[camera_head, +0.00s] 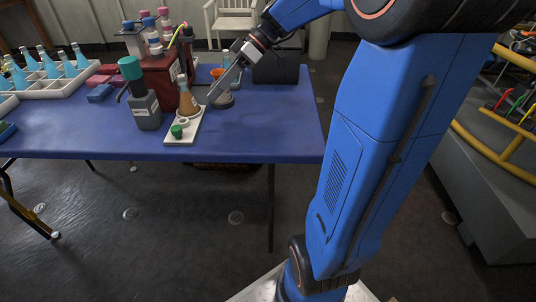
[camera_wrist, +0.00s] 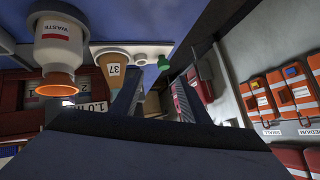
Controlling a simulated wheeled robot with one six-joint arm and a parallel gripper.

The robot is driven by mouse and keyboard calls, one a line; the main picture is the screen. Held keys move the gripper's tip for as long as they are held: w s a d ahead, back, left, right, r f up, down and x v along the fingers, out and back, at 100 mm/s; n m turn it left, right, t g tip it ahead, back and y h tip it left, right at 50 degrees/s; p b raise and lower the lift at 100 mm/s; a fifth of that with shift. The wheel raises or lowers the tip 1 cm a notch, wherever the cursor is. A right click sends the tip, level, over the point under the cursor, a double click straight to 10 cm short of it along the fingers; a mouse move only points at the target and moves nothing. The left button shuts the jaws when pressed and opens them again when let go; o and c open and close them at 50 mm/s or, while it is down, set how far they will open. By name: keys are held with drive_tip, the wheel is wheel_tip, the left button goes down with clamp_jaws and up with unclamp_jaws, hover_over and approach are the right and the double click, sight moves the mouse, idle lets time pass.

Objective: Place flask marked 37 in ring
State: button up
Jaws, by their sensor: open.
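The flask marked 37 (camera_wrist: 113,70) is amber with a pale label and shows inverted in the wrist view. In the head view the flask (camera_head: 187,101) stands upright on a narrow white board (camera_head: 184,138). A pale rim shows at its base; I cannot tell whether this is a ring. A small white round piece (camera_wrist: 141,57) and a green piece (camera_wrist: 164,62) are beside it on the board. My gripper (camera_wrist: 161,78) is open and empty, with the flask outside its left finger. In the head view my gripper (camera_head: 212,97) is just right of the flask.
A WASTE vessel with an orange mouth (camera_wrist: 60,82) is close by in the wrist view. A dark red box (camera_head: 160,75) is behind. The blue table (camera_head: 270,125) is clear at front right.

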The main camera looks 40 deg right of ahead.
drive_tip(key=s+a+f+m+h, duration=0.1)
drive_tip(key=s, duration=0.3)
drive_tip(key=s+f+m+h, duration=0.2)
drive_tip(key=s, duration=0.2)
drive_tip(key=s+a+f+m+h, duration=0.1)
drive_tip(key=s+m, duration=0.1)
drive_tip(key=s, duration=0.2)
drive_tip(key=shift+s+a+f+h, duration=0.25)
drive_tip(key=shift+s+a+h, duration=0.05)
drive_tip(key=shift+s+h, duration=0.1)
drive_tip(key=s+d+f+m+t+h, duration=0.3)
drive_tip(key=s+m, duration=0.3)
drive_tip(key=s, duration=0.4)
drive_tip(key=shift+d+f+h, duration=0.45)
drive_tip(key=shift+f+h, duration=0.45)
